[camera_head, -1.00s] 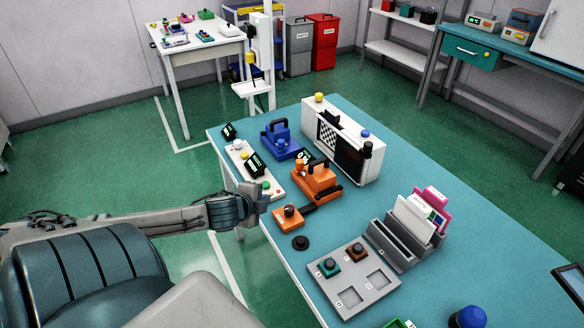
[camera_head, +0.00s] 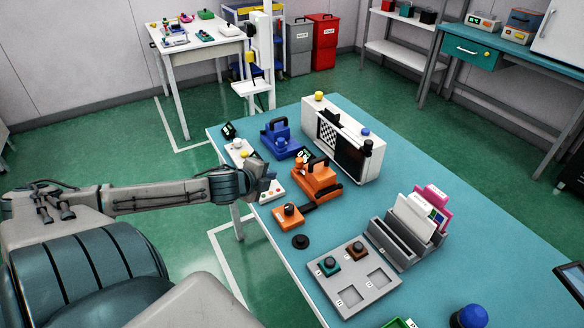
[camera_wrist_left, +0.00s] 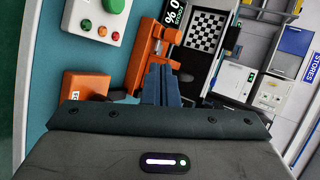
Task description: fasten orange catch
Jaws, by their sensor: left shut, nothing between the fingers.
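An orange device (camera_head: 316,186) with a dark handle stands on the teal table; it also shows in the left wrist view (camera_wrist_left: 142,50). A smaller orange box (camera_head: 287,218) with a dark lever sits in front of it and also shows in the left wrist view (camera_wrist_left: 85,88). I cannot tell which part is the catch. My left gripper (camera_head: 268,172) is left of the orange device, over the white button panel, partly hiding it. In the left wrist view, its shut, empty fingers (camera_wrist_left: 162,82) overlap the orange device; contact cannot be told.
A blue device (camera_head: 281,140) stands behind the orange one, and a white case with a checkered panel (camera_head: 328,133) is to the right. A grey tray (camera_head: 352,284), a grey card holder (camera_head: 392,243) and a black knob (camera_head: 300,242) are nearer.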

